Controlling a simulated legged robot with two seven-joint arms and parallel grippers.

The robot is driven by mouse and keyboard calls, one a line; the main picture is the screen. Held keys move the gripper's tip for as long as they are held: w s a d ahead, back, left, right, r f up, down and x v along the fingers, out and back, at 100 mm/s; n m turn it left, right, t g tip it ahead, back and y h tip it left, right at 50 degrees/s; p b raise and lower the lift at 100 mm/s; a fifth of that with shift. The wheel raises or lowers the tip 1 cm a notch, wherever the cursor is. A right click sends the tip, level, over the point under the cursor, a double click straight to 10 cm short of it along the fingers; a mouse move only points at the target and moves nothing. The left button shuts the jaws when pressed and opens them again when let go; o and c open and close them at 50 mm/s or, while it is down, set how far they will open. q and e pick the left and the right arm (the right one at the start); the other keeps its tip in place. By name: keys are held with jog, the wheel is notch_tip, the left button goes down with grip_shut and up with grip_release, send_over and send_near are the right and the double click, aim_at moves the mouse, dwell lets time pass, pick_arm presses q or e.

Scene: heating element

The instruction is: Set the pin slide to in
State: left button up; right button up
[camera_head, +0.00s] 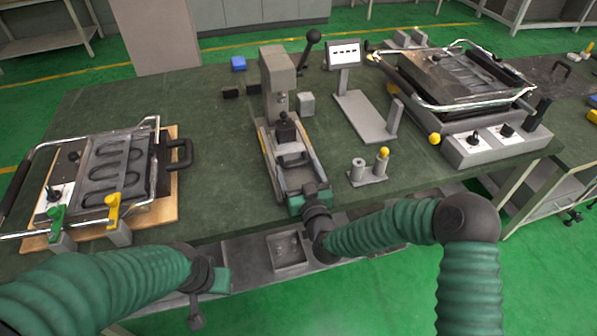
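A grey press-like fixture (277,80) stands upright at the middle of the green table, with a long metal track (268,145) running toward me. A dark block with a black knob (285,130) sits on the track; I cannot tell for certain whether this is the pin slide. A metal loop handle (293,160) lies nearer to me on the track. My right gripper (311,196) is at the near end of the track, close to or touching it; its fingers are mostly hidden. My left gripper (208,290) is low at the left, before the table's front edge, its finger gap unclear.
A hinged plate fixture on a wooden board (170,212) is at the left. A similar larger fixture (460,80) is at the right rear. A small stand with a yellow-topped pin (382,160) is right of the track. A small display (344,55) stands behind. Bare table lies left of the track.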

jog(key=shift+o, duration=1.2)
jog(key=shift+s, duration=0.1)
jog(key=p+v, duration=0.1)
jog(key=v, duration=1.5)
jog(key=shift+s, duration=0.3)
jog(key=shift+d+r, duration=0.1)
